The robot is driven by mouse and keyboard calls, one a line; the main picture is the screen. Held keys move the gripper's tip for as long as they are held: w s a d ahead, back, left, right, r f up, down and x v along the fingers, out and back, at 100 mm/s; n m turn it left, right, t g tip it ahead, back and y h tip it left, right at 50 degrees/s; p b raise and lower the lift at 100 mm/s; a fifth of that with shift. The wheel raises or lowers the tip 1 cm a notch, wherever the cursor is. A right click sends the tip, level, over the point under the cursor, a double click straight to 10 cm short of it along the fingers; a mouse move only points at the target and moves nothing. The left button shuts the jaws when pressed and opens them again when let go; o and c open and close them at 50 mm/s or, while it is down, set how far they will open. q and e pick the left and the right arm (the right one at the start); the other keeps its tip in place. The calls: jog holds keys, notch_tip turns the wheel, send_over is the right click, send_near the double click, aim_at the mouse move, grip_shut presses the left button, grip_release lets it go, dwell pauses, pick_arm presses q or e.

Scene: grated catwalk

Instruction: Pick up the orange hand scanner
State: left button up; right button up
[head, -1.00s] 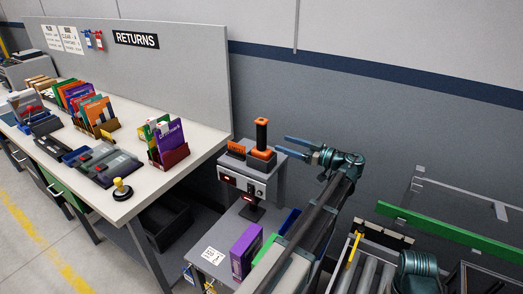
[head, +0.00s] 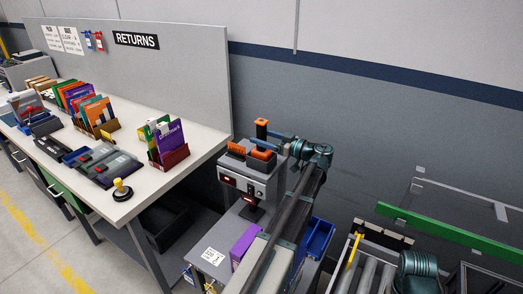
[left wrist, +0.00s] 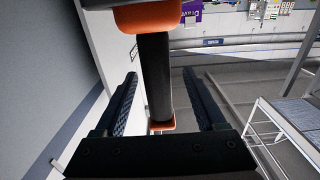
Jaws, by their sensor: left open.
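The orange hand scanner (head: 262,122) stands upright on top of a grey box-like stand (head: 265,183), its orange end up and its dark handle below. My left gripper (head: 268,140) is open and level with the handle, reaching in from the right. In the left wrist view the black handle of the scanner (left wrist: 154,75) stands between the two open fingers of my left gripper (left wrist: 160,100), with a gap on both sides. Orange parts show above and below the handle. My right gripper is not in view.
Another orange block (head: 236,149) sits beside the scanner on the stand. A white worktable (head: 130,205) with book bins is at the left. A blue bin (head: 317,238) and a purple box (head: 243,243) are below my arm. A green rail (head: 450,234) runs at the right.

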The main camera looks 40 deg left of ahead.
pick_arm(q)
jog(key=a, duration=0.3)
jog(key=shift+s+a, duration=0.1)
jog(key=shift+a, duration=0.3)
grip_shut()
dwell(1.0)
